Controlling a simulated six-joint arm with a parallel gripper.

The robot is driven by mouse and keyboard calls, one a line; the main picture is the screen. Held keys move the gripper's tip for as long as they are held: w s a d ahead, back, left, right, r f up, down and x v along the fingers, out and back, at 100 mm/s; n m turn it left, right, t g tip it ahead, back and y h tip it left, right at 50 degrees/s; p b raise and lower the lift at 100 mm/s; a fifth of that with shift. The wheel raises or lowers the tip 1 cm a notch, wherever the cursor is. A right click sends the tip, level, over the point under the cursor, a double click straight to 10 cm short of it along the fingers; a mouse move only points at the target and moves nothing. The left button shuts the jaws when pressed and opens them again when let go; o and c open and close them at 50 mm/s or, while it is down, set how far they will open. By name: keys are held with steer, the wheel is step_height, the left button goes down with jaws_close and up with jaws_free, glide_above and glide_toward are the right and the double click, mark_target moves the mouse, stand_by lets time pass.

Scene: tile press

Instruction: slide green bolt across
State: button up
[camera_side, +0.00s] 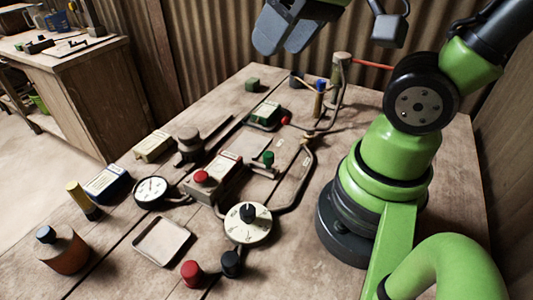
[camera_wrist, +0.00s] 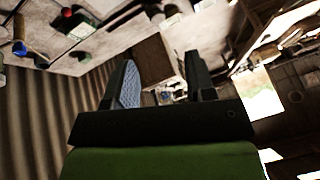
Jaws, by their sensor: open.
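A green knob (camera_side: 268,158), which looks like the green bolt's handle, stands upright on a flat metal plate (camera_side: 265,171) near the middle of the table. Its full length and track are too small to make out. My gripper (camera_side: 283,45) is high above the back of the table, well away from the knob and touching nothing. In the wrist view my gripper (camera_wrist: 160,66) shows two separated fingers with nothing between them. That view points mostly across the room, and I cannot pick out the green bolt there.
A red-buttoned box (camera_side: 213,178), a white dial (camera_side: 247,223) and a bent pipe (camera_side: 299,180) surround the knob. A post (camera_side: 341,72) with a red rod stands behind. A tray (camera_side: 161,241) and red knob (camera_side: 192,273) are in front.

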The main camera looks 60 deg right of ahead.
steer(key=w+d+f+n+g+h, duration=0.1)
steer(key=w+d+f+n+g, duration=0.25)
steer(key=f, duration=0.35)
steer(key=n+g, duration=0.2)
glide_above(268, 154)
step_height(268, 154, down, 8)
steer(key=shift+f+n, duration=0.25)
steer(key=shift+f, duration=4.95)
